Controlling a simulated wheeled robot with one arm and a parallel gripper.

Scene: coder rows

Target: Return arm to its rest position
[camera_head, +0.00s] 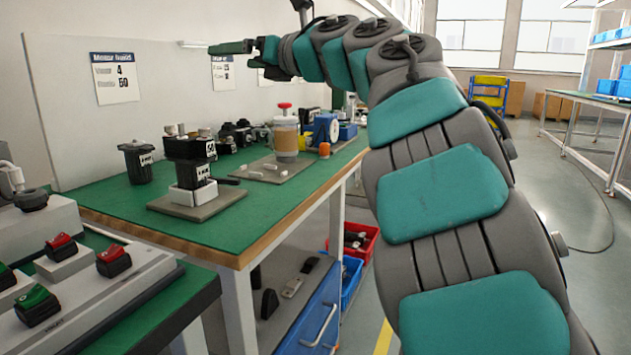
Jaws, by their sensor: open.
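My arm (442,195) fills the right half of the head view. It rises from the lower right, bends over at the top and reaches left above the far end of the green workbench (100,200). My gripper (230,48) is at the arm's left end, in front of the pale back panel (150,110). It points left and is well above the bench top. Its jaws are open, and nothing shows between them. It is seen from the side, so the gap between the fingers is hard to make out.
The bench holds a black device on a grey plate (160,206), a dark canister (137,163) and a jar with a red knob (285,135). A switch panel (85,290) is at lower left. Red (372,235) and blue bins sit below. The floor at right is mostly clear.

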